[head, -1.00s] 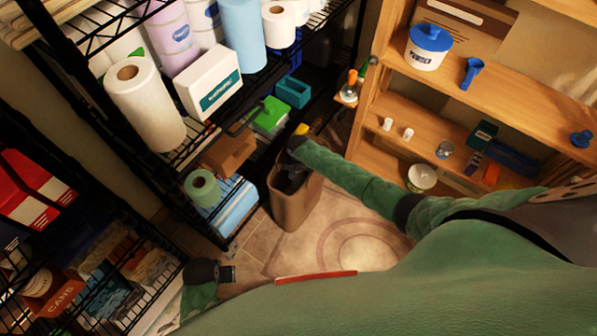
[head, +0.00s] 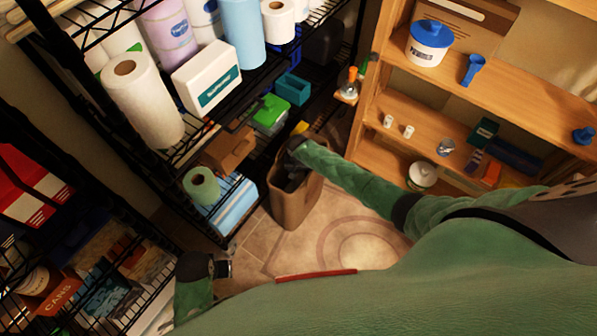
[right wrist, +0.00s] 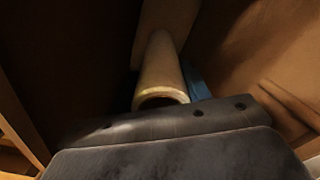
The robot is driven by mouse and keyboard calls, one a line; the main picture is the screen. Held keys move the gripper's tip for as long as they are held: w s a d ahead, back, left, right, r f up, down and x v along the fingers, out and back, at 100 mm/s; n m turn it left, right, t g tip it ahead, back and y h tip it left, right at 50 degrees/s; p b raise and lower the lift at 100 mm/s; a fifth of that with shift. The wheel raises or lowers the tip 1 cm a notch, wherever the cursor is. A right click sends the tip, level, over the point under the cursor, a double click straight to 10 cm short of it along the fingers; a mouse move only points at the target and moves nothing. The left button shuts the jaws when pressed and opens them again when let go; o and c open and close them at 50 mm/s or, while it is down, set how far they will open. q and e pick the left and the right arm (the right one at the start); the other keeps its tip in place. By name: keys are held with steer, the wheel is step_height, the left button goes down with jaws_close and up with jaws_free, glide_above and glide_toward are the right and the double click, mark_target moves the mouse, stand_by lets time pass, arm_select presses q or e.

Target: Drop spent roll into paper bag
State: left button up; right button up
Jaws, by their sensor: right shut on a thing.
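The brown paper bag (head: 297,205) stands open on the tiled floor, between the black wire rack and the wooden shelves. My right gripper (head: 292,178) reaches down into its mouth. In the right wrist view the spent roll (right wrist: 162,72), a pale cardboard tube with a dark open end, shows just beyond the gripper, between the bag's brown walls. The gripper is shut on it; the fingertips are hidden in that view. My left gripper (head: 224,268) is empty, low at the left over the floor, away from the bag; its jaw opening is too small to read.
The black wire rack beside the bag holds a paper towel roll (head: 140,95), a white box (head: 207,78), a green roll (head: 201,186) and a cardboard box (head: 229,149). Wooden shelves (head: 450,105) stand at the right. Floor in front of the bag is clear.

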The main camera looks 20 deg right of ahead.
arm_select(q)
steer(key=shift+s+f+b, duration=0.15)
steer(key=shift+f+b, duration=0.15)
steer(key=shift+f, duration=0.05)
arm_select(e)
steer(key=shift+f, duration=0.6)
steer(key=o, duration=1)
arm_select(q)
steer(key=shift+r, duration=0.15)
steer(key=r, duration=0.4)
steer(key=shift+s+r, duration=0.2)
steer(key=shift+r, duration=0.1)
arm_select(e)
step_height(320, 180, up, 8)
steer(key=shift+f, duration=0.1)
arm_select(q)
steer(key=shift+r, duration=0.1)
